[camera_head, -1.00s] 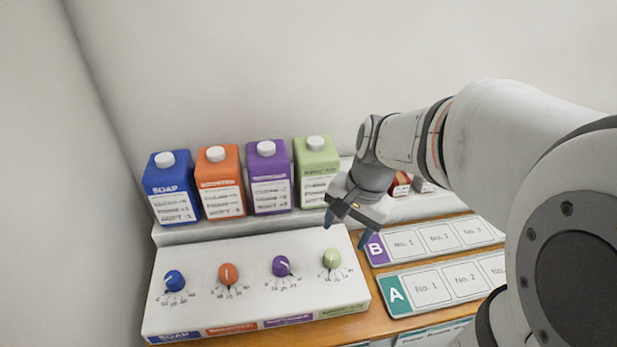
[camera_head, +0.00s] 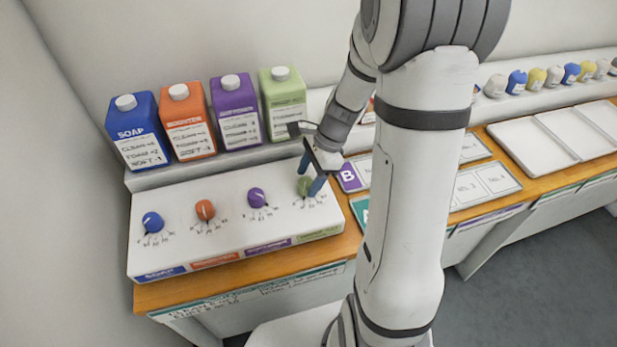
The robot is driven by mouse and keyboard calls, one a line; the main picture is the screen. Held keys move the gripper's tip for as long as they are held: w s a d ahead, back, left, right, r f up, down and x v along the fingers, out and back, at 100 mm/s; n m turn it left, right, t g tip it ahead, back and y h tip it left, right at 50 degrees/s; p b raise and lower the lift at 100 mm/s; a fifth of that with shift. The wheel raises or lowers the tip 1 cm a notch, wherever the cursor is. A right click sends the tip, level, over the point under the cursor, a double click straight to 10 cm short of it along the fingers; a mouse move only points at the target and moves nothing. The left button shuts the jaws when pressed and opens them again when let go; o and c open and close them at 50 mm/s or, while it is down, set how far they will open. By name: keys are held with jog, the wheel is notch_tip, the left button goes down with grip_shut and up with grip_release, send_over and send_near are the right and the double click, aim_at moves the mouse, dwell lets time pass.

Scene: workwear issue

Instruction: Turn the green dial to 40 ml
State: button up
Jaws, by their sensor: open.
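The green dial (camera_head: 304,184) is at the right end of the white dial panel (camera_head: 180,253). My gripper (camera_head: 310,182) is open over it, with one finger on each side of the dial. The fingers partly hide the dial, so I cannot read its pointer, and I cannot tell whether they touch it. The scale marks around it are too small to read. The blue dial (camera_head: 152,222), orange dial (camera_head: 205,210) and purple dial (camera_head: 257,197) stand to its left on the same panel.
A blue carton (camera_head: 139,135), orange carton (camera_head: 187,118), purple carton (camera_head: 235,110) and green carton (camera_head: 285,100) stand on the ledge behind the panel. The purple B board (camera_head: 351,176) is close to the right of my gripper. White trays (camera_head: 535,143) and several coloured round items stand further right.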

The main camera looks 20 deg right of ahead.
jog(key=shift+a+f, duration=0.25)
jog(key=shift+f, duration=0.25)
jog(key=c, duration=1)
